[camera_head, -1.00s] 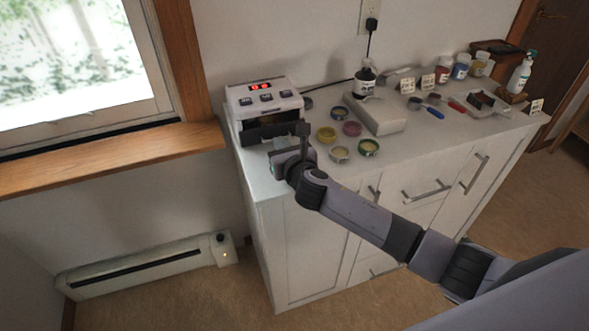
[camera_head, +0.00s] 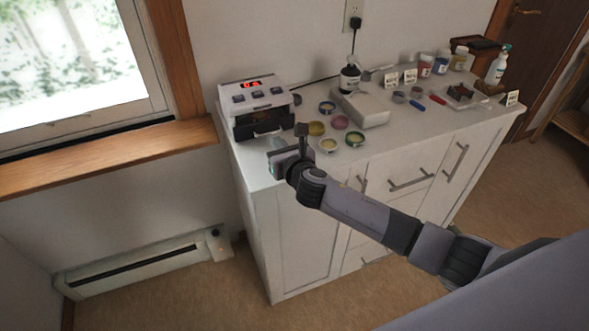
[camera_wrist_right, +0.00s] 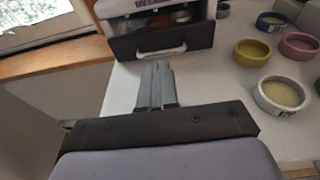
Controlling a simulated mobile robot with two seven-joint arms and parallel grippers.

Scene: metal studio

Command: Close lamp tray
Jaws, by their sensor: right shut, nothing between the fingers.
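The lamp (camera_head: 257,93) is a white box with a red display and several buttons, at the back left of the cabinet top. Its dark tray (camera_head: 250,131) has a pale handle and sits at the lamp's front. In the right wrist view the tray front (camera_wrist_right: 140,44) stands a little out from the lamp, with brownish contents showing above its edge. My right gripper (camera_head: 278,146) is in front of the tray. It is shut and empty; in the right wrist view its fingertips (camera_wrist_right: 158,68) point at the handle, with a small gap. My left gripper is not in view.
Several small round jars, including a yellow one (camera_head: 316,128) and a pink one (camera_head: 340,122), stand right of my gripper. The cabinet's left edge lies close by.

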